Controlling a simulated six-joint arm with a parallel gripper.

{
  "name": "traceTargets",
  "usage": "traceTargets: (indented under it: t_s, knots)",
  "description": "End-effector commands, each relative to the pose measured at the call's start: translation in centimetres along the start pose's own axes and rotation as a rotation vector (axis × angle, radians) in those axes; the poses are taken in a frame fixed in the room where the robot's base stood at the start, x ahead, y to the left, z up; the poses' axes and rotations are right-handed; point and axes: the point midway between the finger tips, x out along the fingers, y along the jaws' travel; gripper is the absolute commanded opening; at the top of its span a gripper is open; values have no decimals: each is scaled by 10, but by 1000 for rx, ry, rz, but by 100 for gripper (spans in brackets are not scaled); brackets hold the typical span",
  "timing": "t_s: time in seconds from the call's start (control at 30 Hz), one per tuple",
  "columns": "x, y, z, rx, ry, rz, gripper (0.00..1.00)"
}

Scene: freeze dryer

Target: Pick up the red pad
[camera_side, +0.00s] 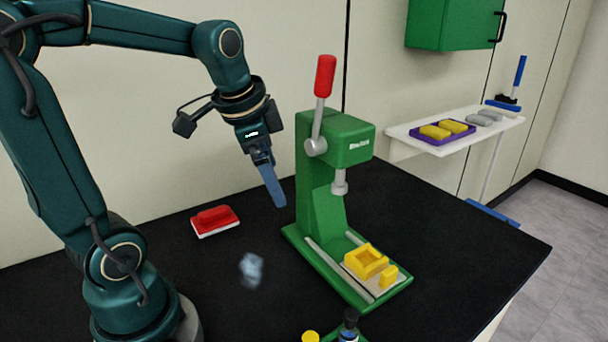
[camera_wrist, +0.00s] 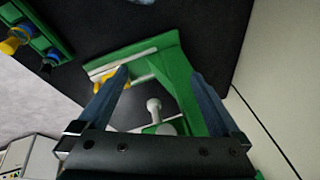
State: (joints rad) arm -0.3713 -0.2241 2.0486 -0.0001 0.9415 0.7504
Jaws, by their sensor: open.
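The red pad (camera_side: 214,219) lies on the black table in the side view, left of the green press, with a pale layer along its lower edge and a raised red grip on top. It does not show in the wrist view. My gripper (camera_side: 280,205) hangs above the table, pointing down, to the right of and higher than the pad, close to the press's left side. In the wrist view my gripper (camera_wrist: 162,78) shows its two blue fingers spread apart with nothing held between them; the press lies beyond them.
The green press (camera_side: 322,200) with a red-handled lever stands right of my gripper, a yellow fixture (camera_side: 366,262) on its base. A small pale blue, blurry object (camera_side: 251,268) is on the table. Table around the pad is clear.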

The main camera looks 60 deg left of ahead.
Motion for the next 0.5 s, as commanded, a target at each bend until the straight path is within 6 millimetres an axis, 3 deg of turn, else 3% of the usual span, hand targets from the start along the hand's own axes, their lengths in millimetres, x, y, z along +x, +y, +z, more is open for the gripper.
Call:
traceTargets:
  t_s: [0.03, 0.17, 0.3, 0.5]
  knots:
    - [12, -20, 5, -16, -44, 8, 100]
    - [41, -64, 27, -46, -133, 40, 100]
    - [75, -104, 67, -125, -216, 93, 100]
    - [110, -126, 128, -297, -294, 169, 100]
